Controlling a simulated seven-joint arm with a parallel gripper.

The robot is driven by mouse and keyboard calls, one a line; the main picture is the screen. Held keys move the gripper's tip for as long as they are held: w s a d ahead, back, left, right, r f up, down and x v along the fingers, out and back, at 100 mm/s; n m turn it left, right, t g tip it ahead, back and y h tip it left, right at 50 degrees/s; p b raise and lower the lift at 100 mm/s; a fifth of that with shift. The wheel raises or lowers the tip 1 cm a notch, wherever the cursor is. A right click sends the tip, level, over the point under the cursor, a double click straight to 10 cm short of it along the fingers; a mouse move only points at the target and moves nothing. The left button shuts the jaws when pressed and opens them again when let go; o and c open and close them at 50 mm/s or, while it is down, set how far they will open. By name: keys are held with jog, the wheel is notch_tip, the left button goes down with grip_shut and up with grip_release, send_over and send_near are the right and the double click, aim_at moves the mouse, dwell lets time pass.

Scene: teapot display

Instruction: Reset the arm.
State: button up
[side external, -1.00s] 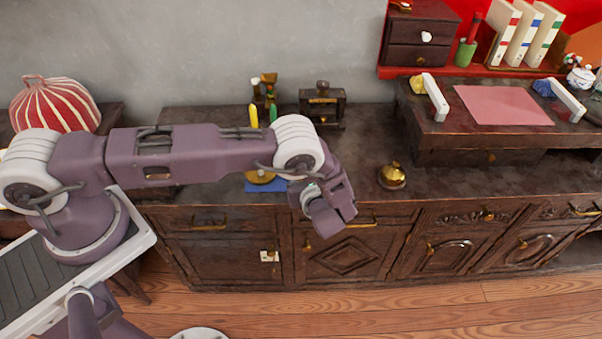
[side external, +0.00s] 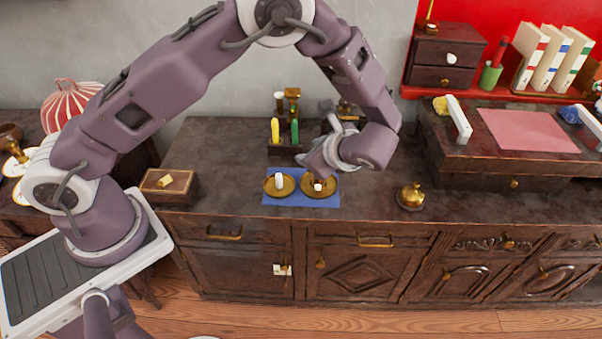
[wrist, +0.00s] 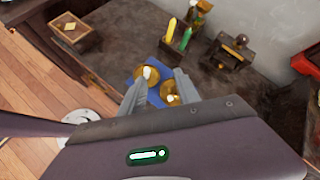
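My gripper (side external: 312,163) hangs above the dark counter (side external: 365,190), over the rear right part of a blue mat (side external: 300,200). In the wrist view my gripper (wrist: 157,84) shows two grey fingers spread apart, with no object held between them. Beyond the fingers are the blue mat (wrist: 130,68) and two round brass dishes. In the side view the left dish (side external: 268,188) and right dish (side external: 331,189) each carry a small white item. My arm is raised in a high bend, and my gripper partly covers the space behind the mat.
A holder with yellow and green sticks (side external: 285,146) stands behind the mat. A small wooden box (side external: 168,187) is left, a brass bell-like object (side external: 411,197) right. A raised desk (side external: 500,160) and red shelf (side external: 480,92) are farther right.

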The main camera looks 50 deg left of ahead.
jog(key=s+a+r+n+g+h, duration=0.1)
jog(key=s+r+n+h, duration=0.15)
jog(key=r, duration=0.35)
jog(key=s+a+r+n+h, duration=0.1)
jog(key=s+a+r+n, duration=0.1)
jog(key=s+r+n, duration=0.3)
jog(key=s+d+r+n+t+h, duration=0.1)
jog(key=s+r+n+t+h, duration=0.1)
jog(key=s, duration=0.7)
jog(key=s+d+r+n+t+h, duration=0.1)
jog(key=s+d+r+n+h, duration=0.1)
jog(key=s+r+n+h, duration=0.2)
jog(key=s+r+n, duration=0.3)
jog(key=s+r, duration=0.1)
jog(key=s, duration=0.1)
jog(key=shift+s+r+t, duration=0.3)
jog(key=shift+t, duration=0.1)
